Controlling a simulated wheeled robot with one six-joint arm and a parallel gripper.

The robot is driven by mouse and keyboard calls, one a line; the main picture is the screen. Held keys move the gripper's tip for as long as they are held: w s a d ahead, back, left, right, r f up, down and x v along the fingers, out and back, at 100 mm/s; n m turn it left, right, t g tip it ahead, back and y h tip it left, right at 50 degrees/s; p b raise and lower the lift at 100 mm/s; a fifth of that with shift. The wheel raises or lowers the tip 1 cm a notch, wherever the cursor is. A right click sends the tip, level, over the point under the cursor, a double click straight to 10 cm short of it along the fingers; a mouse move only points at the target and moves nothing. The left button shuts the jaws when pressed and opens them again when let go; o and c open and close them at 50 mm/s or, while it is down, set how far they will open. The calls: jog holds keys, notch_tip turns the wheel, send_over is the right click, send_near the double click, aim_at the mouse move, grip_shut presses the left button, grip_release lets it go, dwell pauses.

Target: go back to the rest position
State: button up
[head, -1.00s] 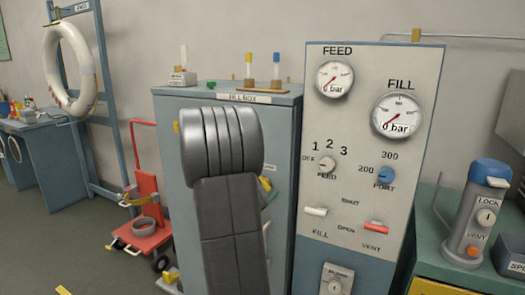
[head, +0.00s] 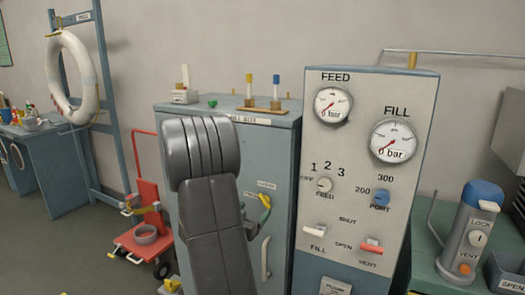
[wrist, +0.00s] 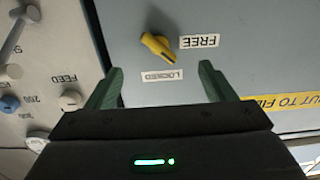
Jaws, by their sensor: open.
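My gripper (wrist: 162,88) shows in the wrist view with its two green fingers spread wide and nothing between them. It faces the front of the blue-grey fill box (wrist: 250,65), with the yellow knob (wrist: 158,46) and its FREE and LOCKED labels just beyond the fingertips. The wrist picture is upside down. The yellow knob (head: 265,201) shows beside my arm.
The gauge panel (head: 365,100) stands right of the fill box. A blue-capped cylinder (head: 473,230) stands on the green bench at the right. A red hand truck (head: 137,215) is on the floor at left.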

jog(key=v, duration=0.6)
jog(key=shift+s, duration=0.3)
jog(key=shift+f, duration=0.1)
